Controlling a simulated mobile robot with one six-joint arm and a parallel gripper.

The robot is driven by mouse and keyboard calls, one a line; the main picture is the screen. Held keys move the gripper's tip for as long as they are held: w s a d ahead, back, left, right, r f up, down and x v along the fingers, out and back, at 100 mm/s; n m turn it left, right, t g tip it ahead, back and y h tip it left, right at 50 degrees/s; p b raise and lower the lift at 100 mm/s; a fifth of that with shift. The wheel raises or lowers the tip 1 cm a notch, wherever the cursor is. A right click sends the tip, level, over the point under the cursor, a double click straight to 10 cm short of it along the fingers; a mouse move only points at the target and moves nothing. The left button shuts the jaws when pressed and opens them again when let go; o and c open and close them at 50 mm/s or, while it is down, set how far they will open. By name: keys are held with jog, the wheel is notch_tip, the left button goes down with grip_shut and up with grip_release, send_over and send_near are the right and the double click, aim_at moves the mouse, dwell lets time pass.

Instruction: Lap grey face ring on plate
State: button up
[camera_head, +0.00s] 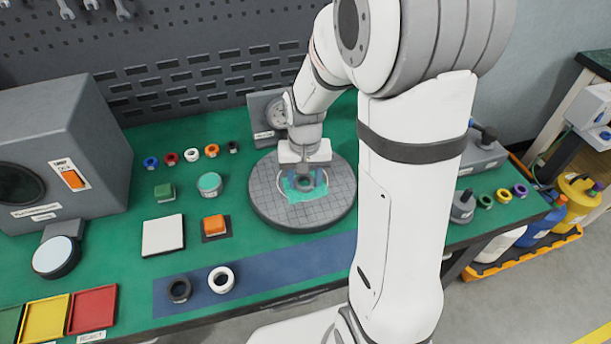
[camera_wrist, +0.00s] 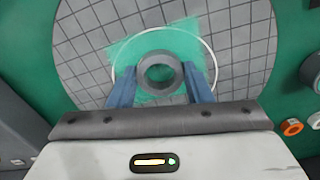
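The grey face ring (camera_wrist: 160,73) lies flat on the round grey lapping plate (camera_wrist: 245,60), over a patch of green paste (camera_head: 290,193). The plate's gridded rim also shows in the head view (camera_head: 268,205). My gripper (camera_wrist: 160,70) points down over the plate, its two blue fingers on opposite sides of the ring. No clear gap shows between fingers and ring, so it looks shut on it. A thin white circle on the plate surrounds the ring. In the head view my gripper (camera_head: 304,176) partly hides the ring.
A dark ring (camera_head: 168,290) and a white ring (camera_head: 213,282) lie on the blue strip (camera_head: 290,262). An orange block (camera_head: 214,224), white square (camera_head: 163,236) and green-topped jar (camera_head: 209,183) stand left of the plate. A grey gauge stand (camera_head: 268,112) stands behind it.

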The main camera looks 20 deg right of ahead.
jog(key=shift+o, duration=1)
jog(key=shift+r, duration=0.3)
jog(key=shift+c, duration=0.4)
jog(key=c, duration=0.7)
jog(key=shift+r+p, duration=0.55)
jog(key=shift+p, duration=0.1)
jog(key=shift+r, duration=0.1)
